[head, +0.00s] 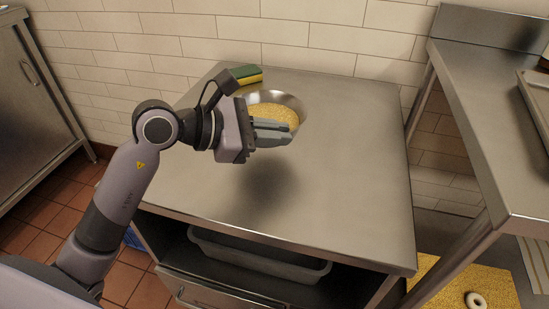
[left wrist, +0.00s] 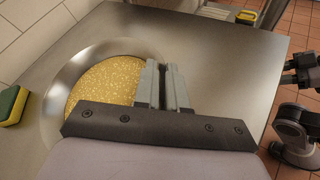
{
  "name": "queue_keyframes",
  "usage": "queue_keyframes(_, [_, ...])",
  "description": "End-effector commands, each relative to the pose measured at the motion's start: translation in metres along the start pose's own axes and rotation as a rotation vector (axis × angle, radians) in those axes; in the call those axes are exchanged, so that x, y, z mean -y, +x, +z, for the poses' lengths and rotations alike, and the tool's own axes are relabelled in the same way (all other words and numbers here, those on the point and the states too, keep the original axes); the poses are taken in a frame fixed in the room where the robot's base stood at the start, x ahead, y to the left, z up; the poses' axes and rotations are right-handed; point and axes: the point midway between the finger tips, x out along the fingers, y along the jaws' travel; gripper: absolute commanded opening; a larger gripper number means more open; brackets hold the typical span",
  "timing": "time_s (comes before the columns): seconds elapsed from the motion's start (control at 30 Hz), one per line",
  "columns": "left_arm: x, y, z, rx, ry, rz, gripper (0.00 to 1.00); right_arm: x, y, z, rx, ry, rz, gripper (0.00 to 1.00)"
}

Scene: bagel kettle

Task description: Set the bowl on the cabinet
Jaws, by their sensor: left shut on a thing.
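The bowl (head: 290,99) is shiny metal and filled with yellow grain-like stuff. It is over the back part of the steel-topped cabinet (head: 350,180). My left gripper (head: 272,132) is shut on the near side of the bowl and hides part of it. In the left wrist view the bowl (left wrist: 62,92) lies just left of the fingers (left wrist: 163,85). A dark shadow falls on the top in front of the bowl. I cannot tell whether the bowl's base touches the top. My right gripper (left wrist: 290,72) shows small and dark at the right edge of the wrist view.
A green and yellow sponge (head: 246,75) lies by the bowl at the back edge, against the tiled wall. The front and right of the top are bare. A grey bin (head: 258,257) sits on the shelf below. A steel table (head: 490,130) stands at the right.

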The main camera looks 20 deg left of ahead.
Motion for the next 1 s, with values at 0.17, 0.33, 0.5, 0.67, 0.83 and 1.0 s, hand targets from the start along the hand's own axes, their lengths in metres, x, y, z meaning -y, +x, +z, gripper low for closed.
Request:
queue_keyframes(0.17, [0.003,0.004,-0.009,0.006,0.003,0.005,0.0,0.002,0.001,0.001,-0.003,-0.008,-0.006,0.37])
queue_keyframes(0.33, [0.013,0.014,-0.032,0.005,0.0,0.004,0.0,0.006,0.003,0.001,-0.015,-0.014,-0.014,0.37])
queue_keyframes(0.5, [0.017,0.018,-0.041,0.007,0.003,0.006,0.0,0.008,0.003,-0.007,-0.033,-0.019,-0.02,0.37])
queue_keyframes(0.67, [0.017,0.018,-0.041,0.007,0.005,0.006,0.0,0.008,0.003,-0.009,-0.035,-0.018,-0.019,0.37])
queue_keyframes(0.83, [0.018,0.019,-0.043,0.006,0.005,0.006,0.0,0.009,0.004,-0.007,-0.035,-0.015,-0.018,0.37])
queue_keyframes(1.0, [0.019,0.019,-0.046,0.0,0.0,0.001,0.37,0.009,0.004,-0.008,-0.036,-0.016,-0.019,0.37])
